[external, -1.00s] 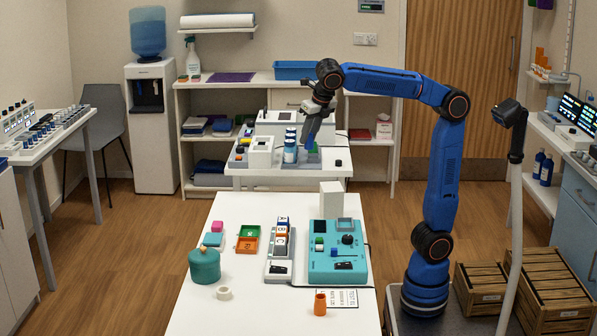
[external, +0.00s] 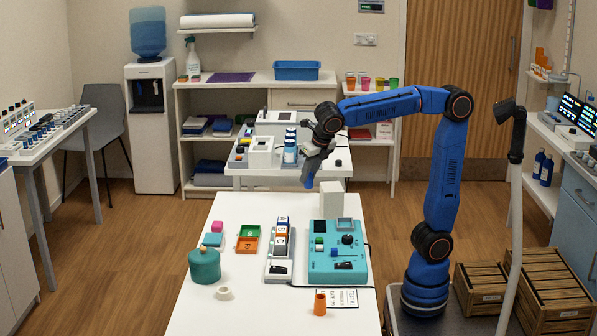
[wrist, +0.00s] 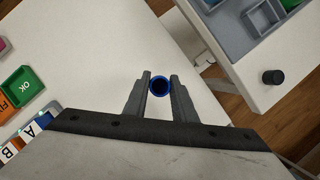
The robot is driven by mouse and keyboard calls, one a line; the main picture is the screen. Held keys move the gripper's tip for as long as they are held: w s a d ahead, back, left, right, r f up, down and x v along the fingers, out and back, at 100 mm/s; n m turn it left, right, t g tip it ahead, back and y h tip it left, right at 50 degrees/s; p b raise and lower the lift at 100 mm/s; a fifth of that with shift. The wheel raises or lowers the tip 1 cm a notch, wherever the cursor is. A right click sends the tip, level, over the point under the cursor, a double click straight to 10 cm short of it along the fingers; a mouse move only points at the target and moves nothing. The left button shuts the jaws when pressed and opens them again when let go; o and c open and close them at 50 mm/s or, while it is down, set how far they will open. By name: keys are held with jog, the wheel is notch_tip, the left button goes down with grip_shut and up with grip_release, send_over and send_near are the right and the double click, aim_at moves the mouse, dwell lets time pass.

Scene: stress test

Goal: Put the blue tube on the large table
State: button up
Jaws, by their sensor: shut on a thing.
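The blue tube (wrist: 160,86) is between the two fingers of my gripper (wrist: 160,90) in the wrist view, its round open end facing the camera. My gripper is shut on it. In the external view my gripper (external: 312,162) points down, with the blue tube (external: 308,180) at its tips, in the air near the far edge of the large white table (external: 205,290). The tube appears apart from the tabletop, left of the white block on the machine.
A teal machine (external: 330,265) with a tall white block (external: 331,196) stands on the table's right. A lettered block rack (external: 279,255), green and orange trays (external: 248,239), a teal pot (external: 204,266) and an orange cup (external: 320,303) also stand there.

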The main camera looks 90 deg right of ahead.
aim_at(310, 186)
jog(key=shift+f, duration=3.15)
jog(key=o, duration=1)
jog(key=shift+f, duration=0.1)
jog(key=v, duration=1.2)
jog(key=s+d+f+m+g+y, duration=0.1)
jog(key=s+d+f+m, duration=0.1)
jog(key=s+f+m, duration=0.6)
jog(key=s+d+f+m+g+y, duration=0.1)
jog(key=s+d+f+m+g, duration=0.2)
jog(key=s, duration=1)
jog(key=s+d+f+m+t, duration=0.1)
jog(key=f+m+t, duration=0.1)
jog(key=m, duration=0.3)
jog(key=s+d+f+m+t, duration=0.1)
jog(key=d+f+m, duration=0.1)
jog(key=f+m, duration=0.2)
jog(key=s+d+f+m+t+y, duration=0.1)
jog(key=f+m+t, duration=0.1)
jog(key=m, duration=0.5)
jog(key=shift+s+d+f+t, duration=0.3)
jog(key=shift+s+d+f, duration=0.1)
jog(key=shift+f, duration=0.15)
